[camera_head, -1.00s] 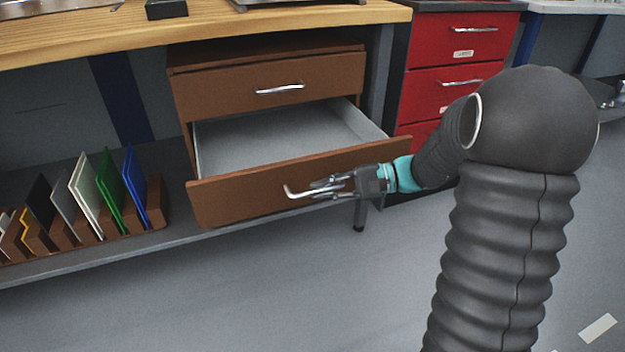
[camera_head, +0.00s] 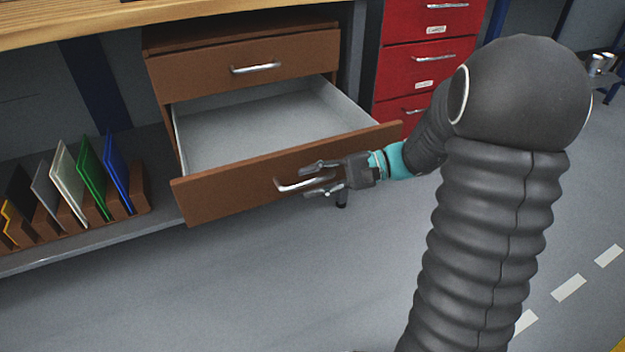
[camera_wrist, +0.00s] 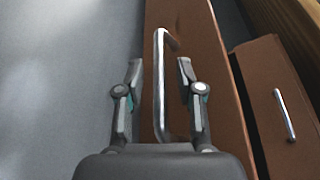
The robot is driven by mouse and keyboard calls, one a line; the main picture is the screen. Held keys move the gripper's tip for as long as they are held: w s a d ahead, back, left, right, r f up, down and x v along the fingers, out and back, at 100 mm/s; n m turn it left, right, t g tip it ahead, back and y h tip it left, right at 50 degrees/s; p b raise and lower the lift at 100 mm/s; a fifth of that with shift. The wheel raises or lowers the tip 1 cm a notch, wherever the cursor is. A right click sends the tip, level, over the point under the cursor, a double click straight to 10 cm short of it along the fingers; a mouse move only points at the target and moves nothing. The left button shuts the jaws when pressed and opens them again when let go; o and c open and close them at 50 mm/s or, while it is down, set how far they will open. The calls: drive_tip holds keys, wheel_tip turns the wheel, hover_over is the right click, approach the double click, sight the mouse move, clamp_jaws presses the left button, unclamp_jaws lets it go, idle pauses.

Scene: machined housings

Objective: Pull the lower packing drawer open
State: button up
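The lower packing drawer (camera_head: 230,192) is brown with a grey inside, and it stands well out from its cabinet, looking empty. Its silver bar handle (camera_head: 300,184) is on the front panel. My gripper (camera_head: 312,180) is at the handle with its fingers spread apart. In the wrist view, the handle (camera_wrist: 159,90) runs between the two fingers of my gripper (camera_wrist: 160,75), with a gap on each side. The upper drawer (camera_head: 215,78) is shut above, and its handle also shows in the wrist view (camera_wrist: 284,115).
A wooden worktop (camera_head: 130,22) lies above the drawers. A rack with several coloured panels (camera_head: 92,178) stands on the low shelf (camera_head: 60,252) at left. A red drawer cabinet (camera_head: 428,62) stands at right, behind my arm. The floor (camera_head: 270,290) in front is clear.

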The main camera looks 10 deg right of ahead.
drive_tip(key=shift+w+d, duration=0.1)
drive_tip(key=shift+d, duration=0.05)
drive_tip(key=shift+d+r, duration=0.1)
drive_tip(key=shift+d, duration=0.2)
drive_tip(key=v, duration=1.1)
drive_tip(key=shift+d, duration=0.15)
drive_tip(key=s+d+f+g+h+p, duration=0.1)
drive_tip(key=s+f+h+p, duration=0.1)
drive_tip(key=s+f+h, duration=0.6)
drive_tip(key=s+a+r+n+t+h+p, duration=0.3)
drive_tip(key=s+r, duration=0.2)
drive_tip(key=r, duration=0.4)
drive_tip(key=s+a+r+n+t+h+p, duration=0.2)
drive_tip(key=s+r, duration=0.4)
drive_tip(key=r, duration=0.3)
drive_tip(key=a+n+h+p, duration=0.1)
drive_tip(key=n+h+p, duration=0.1)
drive_tip(key=shift+r+t+h, duration=0.3)
drive_tip(key=shift+r+t, duration=0.05)
drive_tip(key=shift+t, duration=0.05)
